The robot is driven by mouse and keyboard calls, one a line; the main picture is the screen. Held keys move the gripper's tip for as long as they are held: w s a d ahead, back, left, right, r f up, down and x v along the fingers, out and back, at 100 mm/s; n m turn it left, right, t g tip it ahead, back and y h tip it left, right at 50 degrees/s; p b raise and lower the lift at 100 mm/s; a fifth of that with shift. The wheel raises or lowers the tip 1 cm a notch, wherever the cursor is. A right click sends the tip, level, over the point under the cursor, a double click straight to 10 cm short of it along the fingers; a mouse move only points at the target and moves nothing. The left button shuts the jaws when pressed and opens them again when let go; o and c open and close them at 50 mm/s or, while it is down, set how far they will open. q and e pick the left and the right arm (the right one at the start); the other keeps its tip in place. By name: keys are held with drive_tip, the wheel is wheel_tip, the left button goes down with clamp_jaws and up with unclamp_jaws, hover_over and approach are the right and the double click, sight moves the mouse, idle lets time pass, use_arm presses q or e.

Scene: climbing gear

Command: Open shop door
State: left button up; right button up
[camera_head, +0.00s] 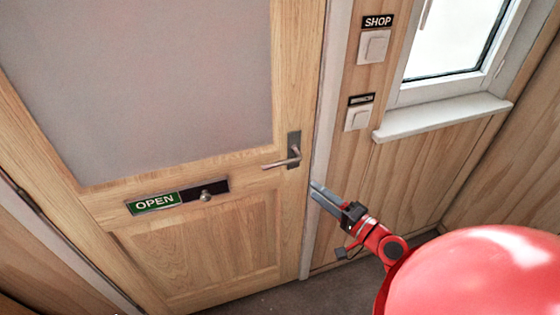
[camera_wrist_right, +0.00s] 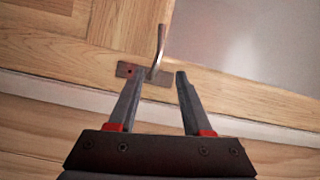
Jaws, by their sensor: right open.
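The wooden shop door (camera_head: 205,247) with a large frosted pane is shut in its frame. Its metal lever handle (camera_head: 283,161) sits on a dark plate at the right edge of the door. My right gripper (camera_head: 318,190) is open and empty, below and to the right of the handle in the head view. In the right wrist view, the handle (camera_wrist_right: 158,48) shows beyond the two fingers of my gripper (camera_wrist_right: 160,78), and no contact is visible. My left gripper is not in view.
A green OPEN sign (camera_head: 154,203) with a slider knob (camera_head: 206,195) is on the door. Light switches (camera_head: 374,47) labelled SHOP and a window with a white sill (camera_head: 440,116) are on the wall to the right. Bare floor (camera_head: 330,290) shows below.

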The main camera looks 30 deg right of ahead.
sight(280, 163)
drive_tip(key=p+x, duration=0.2)
drive_tip(key=x, duration=0.5)
drive_tip(key=p+x, duration=0.2)
drive_tip(key=x, duration=0.5)
drive_tip(key=shift+r, duration=0.25)
drive_tip(key=shift+w+a+f, duration=0.15)
drive_tip(key=shift+w, duration=0.45)
clamp_jaws()
